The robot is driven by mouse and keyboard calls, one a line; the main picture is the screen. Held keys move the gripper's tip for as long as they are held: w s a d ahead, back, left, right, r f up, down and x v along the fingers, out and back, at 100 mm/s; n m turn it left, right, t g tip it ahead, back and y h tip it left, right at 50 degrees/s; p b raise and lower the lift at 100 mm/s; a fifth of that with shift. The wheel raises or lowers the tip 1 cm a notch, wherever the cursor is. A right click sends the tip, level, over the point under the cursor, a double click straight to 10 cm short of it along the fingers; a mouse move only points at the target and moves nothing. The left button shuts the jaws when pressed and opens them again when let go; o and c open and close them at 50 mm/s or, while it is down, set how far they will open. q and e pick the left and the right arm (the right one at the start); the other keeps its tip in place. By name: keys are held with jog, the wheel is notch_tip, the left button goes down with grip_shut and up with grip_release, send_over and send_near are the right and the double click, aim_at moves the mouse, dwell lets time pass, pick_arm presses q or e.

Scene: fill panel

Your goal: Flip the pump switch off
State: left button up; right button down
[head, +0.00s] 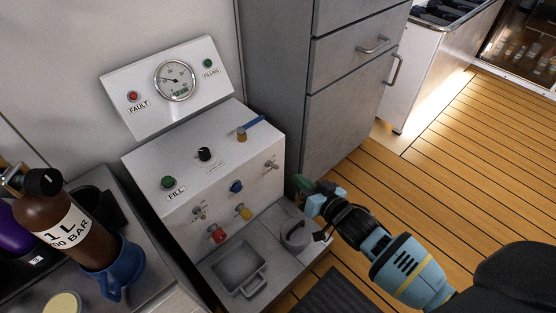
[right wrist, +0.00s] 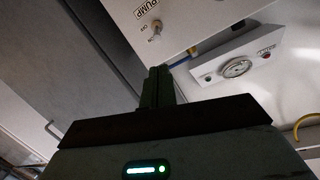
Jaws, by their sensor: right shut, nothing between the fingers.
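The grey fill panel (head: 218,140) stands left of centre in the head view. The pump switch, a small metal toggle (head: 271,165), sits at the right end of its front face. In the right wrist view the pump switch (right wrist: 155,32) shows near a PUMP label (right wrist: 130,8), seen at a slant. Small lettering by it is hard to read, and I cannot tell the lever's position. My right gripper (head: 302,182) is shut and empty, right of the switch and a little lower in the picture, apart from it. Its shut fingers (right wrist: 157,88) point toward the panel. My left gripper is out of view.
A green FILL button (head: 168,182), a black knob (head: 204,154) and a blue-handled valve (head: 250,127) are on the panel top. A gauge (head: 175,80) stands behind. Red (head: 217,234) and yellow fittings share the front face. A cabinet (head: 340,75) stands close behind right; floor is free right.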

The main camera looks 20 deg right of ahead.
aim_at(273, 166)
jog(key=shift+b+x, duration=2.5)
jog(key=shift+x, duration=2.5)
jog(key=shift+s+d, duration=0.1)
